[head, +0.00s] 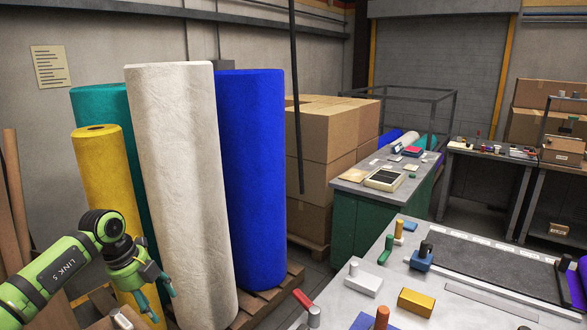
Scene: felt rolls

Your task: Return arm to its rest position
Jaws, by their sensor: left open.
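My left arm (62,268) comes in from the lower left, its green link bent at a dark joint. My left gripper (163,303) hangs at its end, pointing down, with its teal fingers apart and nothing seen between them. It is in front of the yellow felt roll (100,175) and the lower part of the white felt roll (178,180). My right arm and gripper are out of view.
A teal roll (102,100) and a blue roll (252,150) stand upright behind, on a wooden pallet (270,297). Cardboard boxes (320,140) are stacked beyond. A workbench (470,318) with tools and coloured blocks fills the lower right. A green bench (348,222) stands behind it.

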